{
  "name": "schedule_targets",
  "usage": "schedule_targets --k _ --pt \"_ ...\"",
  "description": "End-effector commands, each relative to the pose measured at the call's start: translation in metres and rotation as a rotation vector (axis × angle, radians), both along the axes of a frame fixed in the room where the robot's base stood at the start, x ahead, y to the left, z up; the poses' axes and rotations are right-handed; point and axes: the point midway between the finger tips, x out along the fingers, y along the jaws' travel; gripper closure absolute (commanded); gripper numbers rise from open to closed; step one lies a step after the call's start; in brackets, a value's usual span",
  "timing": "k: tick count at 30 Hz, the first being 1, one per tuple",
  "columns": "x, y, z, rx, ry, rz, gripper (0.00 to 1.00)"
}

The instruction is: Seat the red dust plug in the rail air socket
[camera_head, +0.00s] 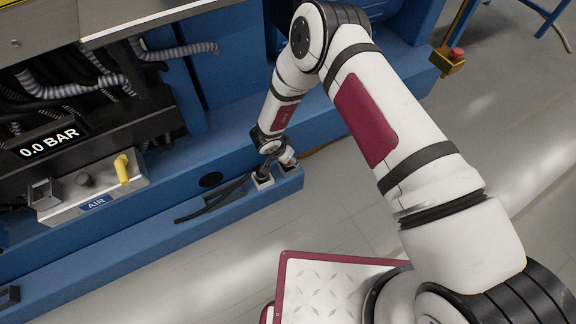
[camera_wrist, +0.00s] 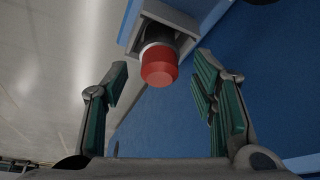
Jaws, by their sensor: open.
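The red dust plug (camera_wrist: 159,70) shows in the wrist view as a short red cylinder with a pale grey collar behind it. It sits at the mouth of a grey square socket housing (camera_wrist: 172,13) on the blue rail. How deep it sits in the housing cannot be told. My gripper (camera_wrist: 162,78) is open, with one green-padded finger to each side of the plug. A gap shows between each finger and the plug. In the head view my arm's end is low at the blue rail (camera_head: 235,207), and the plug cannot be made out there.
A metal AIR panel (camera_head: 97,203) with a yellow handle (camera_head: 122,168) stands left of my arm's end, below a 0.0 BAR display (camera_head: 50,142). Black strips (camera_head: 212,199) lie along the rail. The grey floor (camera_head: 225,270) in front is open.

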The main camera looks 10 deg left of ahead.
Motion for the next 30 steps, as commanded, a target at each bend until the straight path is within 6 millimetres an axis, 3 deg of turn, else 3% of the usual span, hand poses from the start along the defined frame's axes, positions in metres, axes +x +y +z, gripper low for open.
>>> schedule_targets --k 3,11,18,30 --pt "0.005 -0.0037 -0.0166 0.0 0.0 -0.001 0.47" --pt "0.0071 -0.0042 -0.0167 0.0 -0.001 -0.001 0.47" --pt "0.0069 -0.0042 -0.0167 0.0 -0.001 -0.001 1.0" --pt "0.007 -0.0043 -0.0136 0.0 -0.001 -0.001 1.0"
